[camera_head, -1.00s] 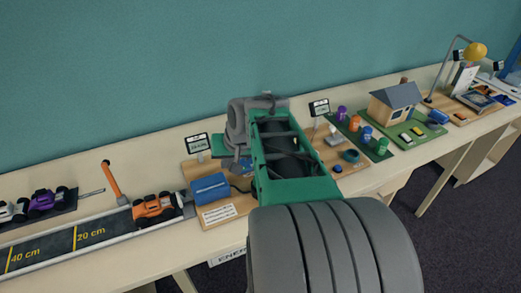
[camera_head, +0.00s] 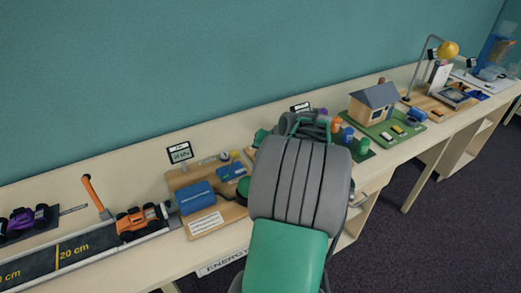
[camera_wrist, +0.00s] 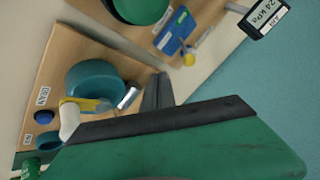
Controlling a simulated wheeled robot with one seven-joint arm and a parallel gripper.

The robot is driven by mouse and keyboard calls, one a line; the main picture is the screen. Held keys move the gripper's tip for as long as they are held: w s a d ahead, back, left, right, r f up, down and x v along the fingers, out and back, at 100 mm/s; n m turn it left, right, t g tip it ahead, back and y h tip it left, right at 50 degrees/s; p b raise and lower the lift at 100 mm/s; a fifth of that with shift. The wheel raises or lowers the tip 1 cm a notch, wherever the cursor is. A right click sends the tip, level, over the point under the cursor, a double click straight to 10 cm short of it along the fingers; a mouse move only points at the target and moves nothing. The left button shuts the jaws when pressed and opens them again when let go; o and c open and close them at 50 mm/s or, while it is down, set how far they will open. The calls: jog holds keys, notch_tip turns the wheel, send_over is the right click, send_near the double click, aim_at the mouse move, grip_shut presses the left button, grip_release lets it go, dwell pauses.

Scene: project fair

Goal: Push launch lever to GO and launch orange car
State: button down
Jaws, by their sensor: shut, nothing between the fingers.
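The orange car (camera_head: 140,221) sits on the dark track (camera_head: 78,252) at its right end, next to a grey end piece (camera_head: 170,210). The launch lever (camera_head: 92,192), an orange handle, stands behind the track just left of the car, its top tilted left. In the head view my arm covers the table right of centre and hides my fingertips. In the wrist view my gripper (camera_wrist: 158,93) is shut and empty, above a wooden board with a teal round part (camera_wrist: 95,82). The car and lever are outside the wrist view.
A board with a blue box (camera_head: 195,196) and a small display (camera_head: 180,153) stands right of the track. A purple car (camera_head: 24,221) is at the far left. A model house (camera_head: 374,107) and a lamp (camera_head: 447,49) stand farther right.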

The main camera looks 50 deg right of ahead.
aim_at(233, 160)
jog(key=w+f, duration=0.1)
jog(key=w, duration=0.1)
jog(key=w+f+p, duration=0.1)
jog(key=w, duration=0.1)
jog(key=w+a+f+p, duration=0.1)
jog(key=w, duration=0.1)
jog(key=shift+f, duration=0.3)
jog(key=shift+w+a, duration=0.15)
jog(key=shift+w, duration=0.25)
